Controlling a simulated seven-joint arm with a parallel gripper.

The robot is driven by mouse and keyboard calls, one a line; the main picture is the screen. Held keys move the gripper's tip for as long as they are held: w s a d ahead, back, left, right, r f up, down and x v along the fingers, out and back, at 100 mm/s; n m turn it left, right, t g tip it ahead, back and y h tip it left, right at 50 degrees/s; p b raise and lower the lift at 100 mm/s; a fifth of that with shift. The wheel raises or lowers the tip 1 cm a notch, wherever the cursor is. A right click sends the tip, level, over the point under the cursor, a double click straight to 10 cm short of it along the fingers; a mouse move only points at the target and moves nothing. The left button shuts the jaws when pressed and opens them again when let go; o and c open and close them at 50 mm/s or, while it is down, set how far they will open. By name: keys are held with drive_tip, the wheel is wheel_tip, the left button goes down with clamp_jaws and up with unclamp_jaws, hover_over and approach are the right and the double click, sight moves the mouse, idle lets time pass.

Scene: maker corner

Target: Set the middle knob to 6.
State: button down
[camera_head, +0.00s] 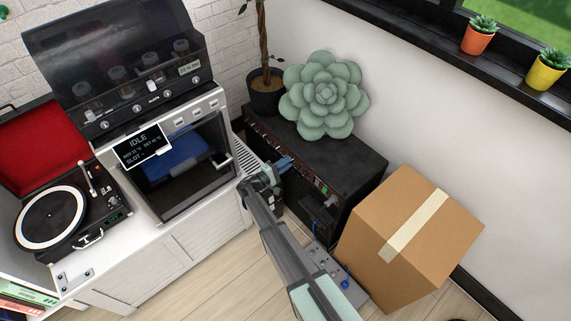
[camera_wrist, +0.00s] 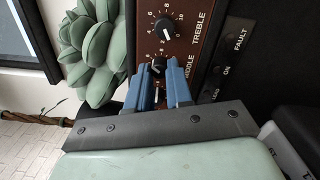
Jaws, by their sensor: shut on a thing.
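The amplifier (camera_head: 345,160) is a black box with a brown control panel facing my arm. In the wrist view, the middle knob (camera_wrist: 158,67) is small and black with a white mark, beside the label MIDDLE. My gripper (camera_wrist: 160,72) has blue fingers, one on each side of this knob, shut on it. The fingers hide much of its dial, so I cannot read its setting. The treble knob (camera_wrist: 166,30) sits beyond it, with its numbered scale visible. In the head view my gripper (camera_head: 286,163) is at the panel, and the knob itself is hidden.
A large green succulent (camera_head: 323,95) is on the amplifier top. A potted plant (camera_head: 266,92) stands behind. A cardboard box (camera_head: 430,215) stands at the right. A 3D printer (camera_head: 185,165) and a turntable (camera_head: 52,218) are on the left. FAULT and ON labels are beside the panel.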

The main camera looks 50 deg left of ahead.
drive_tip(key=shift+n, duration=0.5)
drive_tip(key=c, duration=1)
unclamp_jaws()
drive_tip(key=s, duration=1.3)
drive_tip(key=shift+s+a+f, duration=0.15)
drive_tip(key=shift+s+f, duration=0.1)
drive_tip(key=shift+s, duration=0.15)
